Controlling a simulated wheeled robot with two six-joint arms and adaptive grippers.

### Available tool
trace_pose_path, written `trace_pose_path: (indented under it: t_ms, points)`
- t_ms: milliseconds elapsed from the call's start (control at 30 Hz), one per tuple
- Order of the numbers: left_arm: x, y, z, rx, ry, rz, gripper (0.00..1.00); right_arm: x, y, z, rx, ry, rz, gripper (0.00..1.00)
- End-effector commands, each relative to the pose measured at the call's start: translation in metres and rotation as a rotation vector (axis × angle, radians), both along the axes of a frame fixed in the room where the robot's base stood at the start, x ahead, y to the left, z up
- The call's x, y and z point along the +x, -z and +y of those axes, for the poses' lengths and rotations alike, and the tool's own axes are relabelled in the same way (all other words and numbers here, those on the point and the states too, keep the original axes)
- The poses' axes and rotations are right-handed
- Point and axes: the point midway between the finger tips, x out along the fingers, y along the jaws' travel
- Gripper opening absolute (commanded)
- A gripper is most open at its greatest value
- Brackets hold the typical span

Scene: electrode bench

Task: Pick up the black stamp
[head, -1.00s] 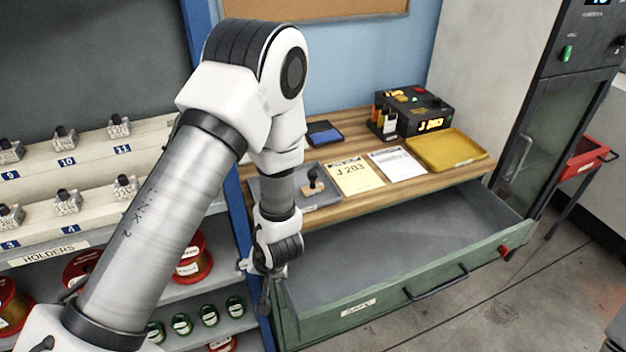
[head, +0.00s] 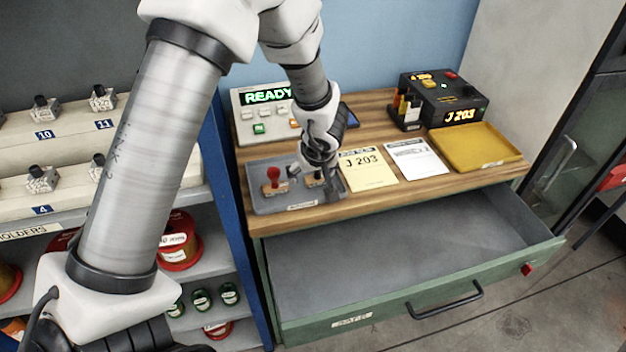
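The black stamp (head: 313,183) stands on the right part of a grey tray (head: 268,206) on the wooden bench top. Its wooden base shows, but my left gripper hides most of its black handle. My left gripper (head: 314,176) points down over the stamp. Its fingers look spread, one to the left of the stamp and one to the right. I cannot see whether they touch it. A stamp with a red knob (head: 273,178) stands to the left in the same tray. My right gripper is not in view.
A control box reading READY (head: 262,112) stands behind the tray. A yellow J 203 card (head: 367,170), a white sheet (head: 416,160) and a yellow tray (head: 476,146) lie to the right. A black J 203 device (head: 445,97) stands behind them. The green drawer (head: 400,255) below is open.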

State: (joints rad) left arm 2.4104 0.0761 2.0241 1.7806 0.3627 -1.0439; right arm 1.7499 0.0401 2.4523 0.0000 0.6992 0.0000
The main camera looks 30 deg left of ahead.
Motion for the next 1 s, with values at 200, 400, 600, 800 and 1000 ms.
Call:
trace_pose_path:
  t_ms: [200, 400, 600, 800, 1000]
  points:
    - [0.0071, 0.0206, 0.0056, 0.001, 0.000, 0.004, 0.79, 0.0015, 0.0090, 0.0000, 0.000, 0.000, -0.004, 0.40]
    - [0.0067, 0.0196, 0.0054, 0.001, 0.000, 0.004, 0.56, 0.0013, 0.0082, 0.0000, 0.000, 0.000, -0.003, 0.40]
    - [0.0062, 0.0201, 0.0054, 0.001, 0.000, 0.005, 0.33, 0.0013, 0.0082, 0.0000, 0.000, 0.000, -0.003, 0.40]
    - [0.0060, 0.0211, 0.0051, -0.001, 0.001, 0.005, 0.37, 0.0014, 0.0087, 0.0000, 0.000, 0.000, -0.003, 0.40]
    - [0.0058, 0.0212, 0.0051, 0.000, 0.001, 0.006, 0.37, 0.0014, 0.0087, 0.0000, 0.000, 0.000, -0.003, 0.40]
